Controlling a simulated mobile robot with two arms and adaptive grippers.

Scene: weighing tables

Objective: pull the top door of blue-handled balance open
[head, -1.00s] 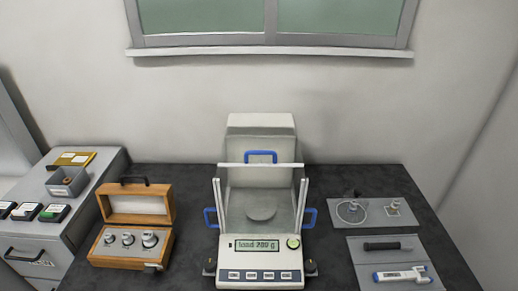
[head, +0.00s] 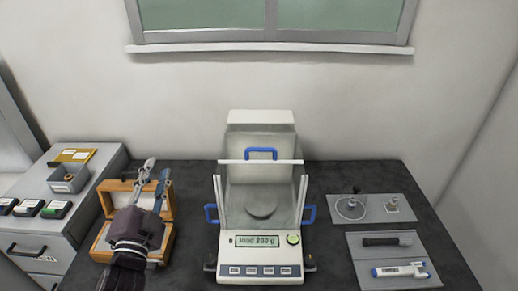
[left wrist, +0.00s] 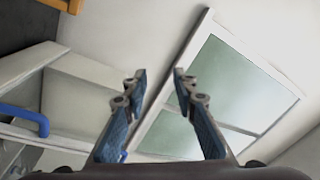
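The blue-handled balance (head: 261,270) stands on the dark table in the middle of the head view. The blue handle of its top door (head: 261,154) is at the upper back, and a blue handle sits on each side. A round pan shows inside the glass chamber. My left gripper (head: 157,168) is open and empty, above the wooden box to the left of the balance, apart from it. In the left wrist view my left gripper (left wrist: 157,78) has its two fingers spread with nothing between. Part of the balance with a blue handle (left wrist: 24,117) shows at left there. My right gripper is not in view.
A wooden weight box (head: 165,205) with an open lid is partly hidden behind my left arm. Two grey trays with small tools (head: 356,272) lie right of the balance. A grey cabinet (head: 30,235) holds a small bin and dark boxes. The wall rises behind the table.

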